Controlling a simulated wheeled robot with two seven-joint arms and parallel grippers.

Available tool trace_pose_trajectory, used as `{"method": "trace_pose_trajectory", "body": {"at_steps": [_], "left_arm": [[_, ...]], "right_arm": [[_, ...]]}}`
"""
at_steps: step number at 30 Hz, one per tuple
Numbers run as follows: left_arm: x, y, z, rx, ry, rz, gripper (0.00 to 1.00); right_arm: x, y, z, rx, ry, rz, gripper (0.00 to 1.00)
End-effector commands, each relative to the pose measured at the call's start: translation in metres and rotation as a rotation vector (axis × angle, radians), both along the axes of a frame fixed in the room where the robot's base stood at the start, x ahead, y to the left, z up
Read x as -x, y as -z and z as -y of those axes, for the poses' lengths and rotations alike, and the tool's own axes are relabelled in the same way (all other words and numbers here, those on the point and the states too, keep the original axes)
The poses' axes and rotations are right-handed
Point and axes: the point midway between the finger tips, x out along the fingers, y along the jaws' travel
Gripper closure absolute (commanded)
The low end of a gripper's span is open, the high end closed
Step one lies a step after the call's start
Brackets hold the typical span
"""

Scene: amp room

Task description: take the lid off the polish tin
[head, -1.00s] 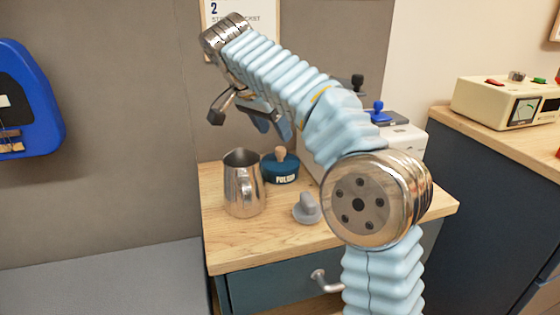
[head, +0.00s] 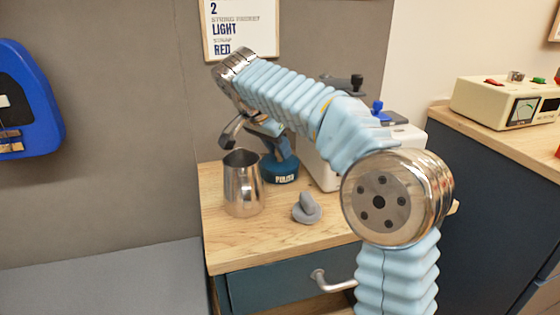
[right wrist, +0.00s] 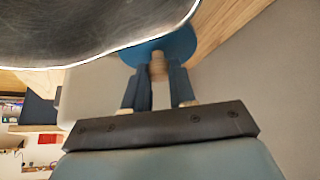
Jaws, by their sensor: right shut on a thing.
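The blue polish tin (head: 284,177) stands upright on the wooden cabinet top, behind and right of the metal jug. Its wooden knob, seen clear in the earlier head view, is now largely hidden there by my right gripper (head: 266,144). In the right wrist view the two dark fingers (right wrist: 157,82) are shut on the wooden knob (right wrist: 157,62), above the round blue lid (right wrist: 178,47). The lid appears to sit on the tin; I see no gap. My left gripper is not in view.
The metal jug (head: 243,190) stands close beside the tin and looms large in the right wrist view (right wrist: 80,25). A grey knobbed piece (head: 307,209) lies in front. A white box (head: 322,170) stands to the right. The wooden top's front (head: 250,245) is clear.

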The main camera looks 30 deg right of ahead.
Motion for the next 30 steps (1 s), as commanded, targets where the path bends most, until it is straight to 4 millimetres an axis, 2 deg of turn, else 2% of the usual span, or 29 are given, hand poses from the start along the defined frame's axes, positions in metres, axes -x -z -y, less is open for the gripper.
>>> {"method": "trace_pose_trajectory", "body": {"at_steps": [2,13,17,19,26,30], "left_arm": [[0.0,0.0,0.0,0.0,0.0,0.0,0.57],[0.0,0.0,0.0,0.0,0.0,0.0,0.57],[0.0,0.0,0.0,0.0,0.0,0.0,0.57],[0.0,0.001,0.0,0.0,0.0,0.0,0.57],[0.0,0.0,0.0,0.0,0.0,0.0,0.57],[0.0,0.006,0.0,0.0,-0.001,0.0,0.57]], "right_arm": [[0.0,0.0,0.0,0.0,0.0,0.0,1.0],[-0.001,-0.005,0.0,0.0,0.001,0.003,1.0],[-0.001,-0.018,0.0,0.001,0.0,0.004,1.0],[-0.001,-0.032,0.0,-0.001,0.001,0.005,1.0],[0.04,-0.094,-0.034,-0.001,-0.004,0.007,1.0],[0.074,-0.11,-0.062,-0.001,-0.007,0.004,1.0]]}}
